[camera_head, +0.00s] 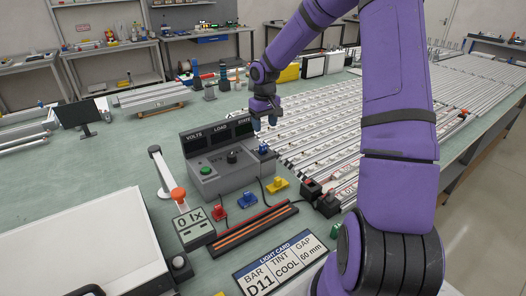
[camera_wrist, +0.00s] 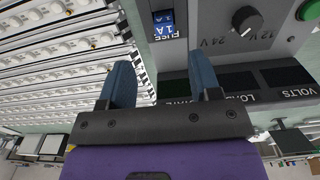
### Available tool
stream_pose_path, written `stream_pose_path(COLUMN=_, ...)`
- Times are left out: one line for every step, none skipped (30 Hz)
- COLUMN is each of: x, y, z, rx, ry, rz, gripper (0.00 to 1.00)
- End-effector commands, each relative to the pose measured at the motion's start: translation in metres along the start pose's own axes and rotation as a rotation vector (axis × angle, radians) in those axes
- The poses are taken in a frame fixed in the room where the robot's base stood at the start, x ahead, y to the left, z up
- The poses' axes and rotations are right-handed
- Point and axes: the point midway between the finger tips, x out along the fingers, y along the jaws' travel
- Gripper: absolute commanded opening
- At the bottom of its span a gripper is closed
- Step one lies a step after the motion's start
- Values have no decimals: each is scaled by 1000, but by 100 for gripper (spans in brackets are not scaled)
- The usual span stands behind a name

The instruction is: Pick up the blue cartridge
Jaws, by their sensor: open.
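A blue cartridge (camera_head: 247,201) lies on the green table in front of the grey power unit (camera_head: 222,179). Another blue piece (camera_head: 264,150) sits at the right end of the unit's top. In the wrist view it shows as a blue cartridge (camera_wrist: 164,18) in a slot, beside lettering that seems to read FUSE and 1A. My gripper (camera_head: 264,122) is above the right part of the unit, apart from both blue pieces. In the wrist view its two blue fingers (camera_wrist: 160,68) are spread, with nothing between them.
A yellow piece (camera_head: 278,185) and a red piece (camera_head: 219,212) lie near the loose blue one. A black tray with orange strips (camera_head: 252,230) and a light card (camera_head: 281,262) are in front. Long rail strips (camera_head: 370,122) fill the table to the right.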

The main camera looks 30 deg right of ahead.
Motion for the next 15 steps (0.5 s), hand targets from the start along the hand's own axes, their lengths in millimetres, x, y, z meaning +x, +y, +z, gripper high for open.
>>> stream_pose_path(x=10, y=-1, z=1, rx=-2, ry=-4, rz=-3, gripper=57)
stream_pose_path(x=14, y=-1, z=1, rx=-2, ry=-4, rz=-3, gripper=57)
stream_pose_path(x=21, y=-2, z=1, rx=-1, ry=-4, rz=-4, gripper=57)
stream_pose_path(x=25, y=-2, z=1, rx=-2, ry=-3, rz=-4, gripper=57)
stream_pose_path(x=29, y=-2, z=0, rx=-2, ry=-3, rz=-3, gripper=57)
stream_pose_path(x=34, y=-2, z=0, rx=-1, ry=-3, rz=-3, gripper=57)
stream_pose_path(x=37, y=-2, z=0, rx=-1, ry=-2, rz=-3, gripper=57)
stream_pose_path(x=39, y=-2, z=0, rx=-2, ry=-2, rz=-3, gripper=57)
stream_pose_path(x=42, y=-2, z=0, rx=-2, ry=-1, rz=-3, gripper=57)
stream_pose_path(x=43, y=-2, z=0, rx=-2, ry=0, rz=-3, gripper=57)
stream_pose_path(x=44, y=-2, z=0, rx=-2, ry=0, rz=-3, gripper=57)
stream_pose_path(x=46, y=-2, z=0, rx=-1, ry=0, rz=-3, gripper=57)
stream_pose_path(x=48, y=-2, z=0, rx=0, ry=0, rz=-3, gripper=57)
stream_pose_path(x=51, y=-3, z=0, rx=0, ry=-1, rz=-4, gripper=57)
stream_pose_path(x=55, y=-3, z=0, rx=-2, ry=-1, rz=-4, gripper=57)
